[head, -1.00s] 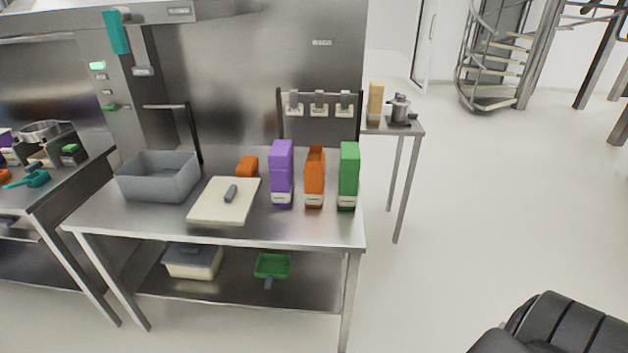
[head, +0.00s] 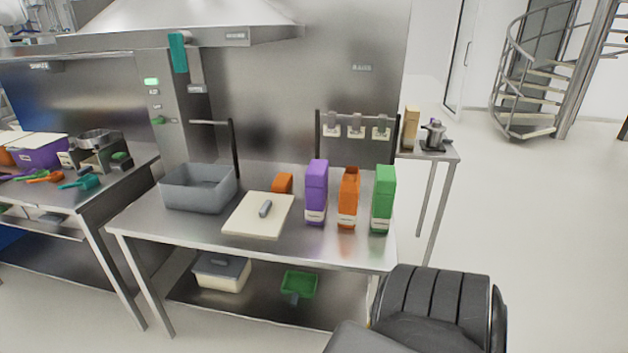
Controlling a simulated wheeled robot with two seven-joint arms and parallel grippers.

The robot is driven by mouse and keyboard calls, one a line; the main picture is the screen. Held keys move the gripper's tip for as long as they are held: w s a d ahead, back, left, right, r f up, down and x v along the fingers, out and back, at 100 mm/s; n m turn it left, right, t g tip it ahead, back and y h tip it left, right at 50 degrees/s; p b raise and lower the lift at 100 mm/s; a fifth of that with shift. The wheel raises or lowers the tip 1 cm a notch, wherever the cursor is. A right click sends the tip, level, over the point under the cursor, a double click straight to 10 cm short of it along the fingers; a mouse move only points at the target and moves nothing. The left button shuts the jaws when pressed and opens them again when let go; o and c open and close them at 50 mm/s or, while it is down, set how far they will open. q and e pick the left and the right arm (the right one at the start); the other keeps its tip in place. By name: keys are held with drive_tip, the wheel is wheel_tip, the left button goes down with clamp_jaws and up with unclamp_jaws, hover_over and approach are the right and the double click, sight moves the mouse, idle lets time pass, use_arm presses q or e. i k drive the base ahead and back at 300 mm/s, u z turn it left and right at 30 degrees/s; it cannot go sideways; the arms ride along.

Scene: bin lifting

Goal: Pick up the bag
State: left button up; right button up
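Three upright bag-like packs stand in a row on the right part of the steel table (head: 345,252). They are a purple pack (head: 316,190), an orange pack (head: 348,197) with a notched or open-looking top, and a green pack (head: 383,198). Each has a pale label low on its front. I cannot tell which one is the task's bag. Neither of my grippers shows. A black ribbed part of my arm is at the lower right, in front of the table's right corner.
A grey bin (head: 198,190), a cutting board (head: 250,222) with a grey-handled tool and an orange block (head: 283,182) lie left of the packs. A lidded container (head: 222,275) and a green scoop (head: 299,284) are on the lower shelf. Open floor lies right.

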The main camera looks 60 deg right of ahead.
sight(349, 187)
drive_tip(key=i, duration=1.9)
drive_tip(key=z, duration=2.1)
